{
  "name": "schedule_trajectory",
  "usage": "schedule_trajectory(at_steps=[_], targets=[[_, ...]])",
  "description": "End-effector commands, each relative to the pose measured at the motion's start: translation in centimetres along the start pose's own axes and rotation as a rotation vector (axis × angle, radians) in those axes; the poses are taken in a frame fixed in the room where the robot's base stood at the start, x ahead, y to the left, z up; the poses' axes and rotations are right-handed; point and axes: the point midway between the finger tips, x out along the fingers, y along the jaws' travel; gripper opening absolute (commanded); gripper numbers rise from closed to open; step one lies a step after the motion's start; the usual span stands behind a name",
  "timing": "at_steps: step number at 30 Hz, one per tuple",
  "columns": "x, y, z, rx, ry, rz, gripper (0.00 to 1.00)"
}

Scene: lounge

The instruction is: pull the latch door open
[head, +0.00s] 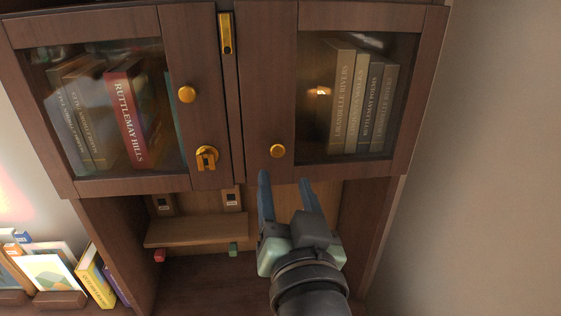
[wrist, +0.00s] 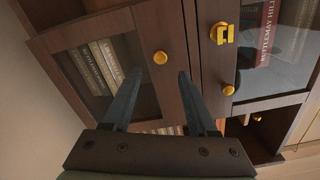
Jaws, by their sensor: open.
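A dark wooden cabinet has two glass doors, both closed. The left door (head: 176,45) carries a round brass knob (head: 187,94) and a brass latch (head: 206,158) below it. The right door (head: 266,60) has one round brass knob (head: 278,151). My gripper (head: 285,178) is open and empty, its two fingers pointing at the right door's knob. In the wrist view, that knob (wrist: 160,57) appears just beyond and between the fingertips (wrist: 159,74). The latch (wrist: 222,33) and the left door's knob (wrist: 229,90) lie to the right there, clear of the fingers.
Books, including a red one (head: 127,112), stand behind the glass. A brass strip (head: 226,34) is at the top between the doors. Below is an open niche with a small shelf (head: 195,232). More books (head: 95,276) and a picture (head: 52,277) stand at lower left. A bare wall is right.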

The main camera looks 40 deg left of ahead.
Motion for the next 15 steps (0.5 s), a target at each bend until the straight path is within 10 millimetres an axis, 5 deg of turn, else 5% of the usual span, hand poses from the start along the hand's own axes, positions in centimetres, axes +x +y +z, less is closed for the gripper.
schedule_trajectory(at_steps=[6, 15], targets=[[4.5, -0.3, -0.6, 0.0, -0.001, -0.002, 0.58], [7.4, -0.1, -0.4, -0.002, 0.003, 0.001, 0.58]])
